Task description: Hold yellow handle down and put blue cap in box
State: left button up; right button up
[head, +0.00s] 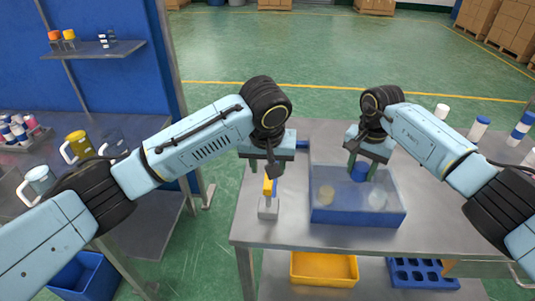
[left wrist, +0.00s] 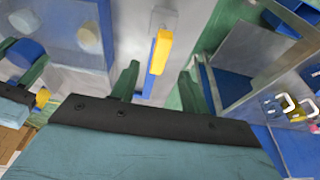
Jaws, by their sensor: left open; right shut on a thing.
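The yellow handle (head: 269,186) stands up from a small grey crimping device (head: 268,208) on the table; it also shows in the left wrist view (left wrist: 159,50). My left gripper (head: 264,172) is open just above the handle, its fingers apart on either side in the left wrist view (left wrist: 158,74). My right gripper (head: 362,168) is shut on the blue cap (head: 360,174) and holds it over the translucent blue box (head: 357,215). I cannot tell whether the cap is below the rim. The blue cap also shows in the left wrist view (left wrist: 25,51).
A yellowish piece (head: 326,195) and a whitish piece (head: 377,200) lie in the box. White and blue cans stand at the right of the table (head: 440,235). A yellow bin (head: 324,268) and a blue rack (head: 423,273) sit below. A shelf (head: 95,50) is at left.

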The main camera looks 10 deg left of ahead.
aim_at(269, 195)
pick_arm(q)
jog(key=x, duration=0.7)
jog(key=shift+f, duration=0.1)
jog(key=shift+c, duration=0.4)
grip_shut()
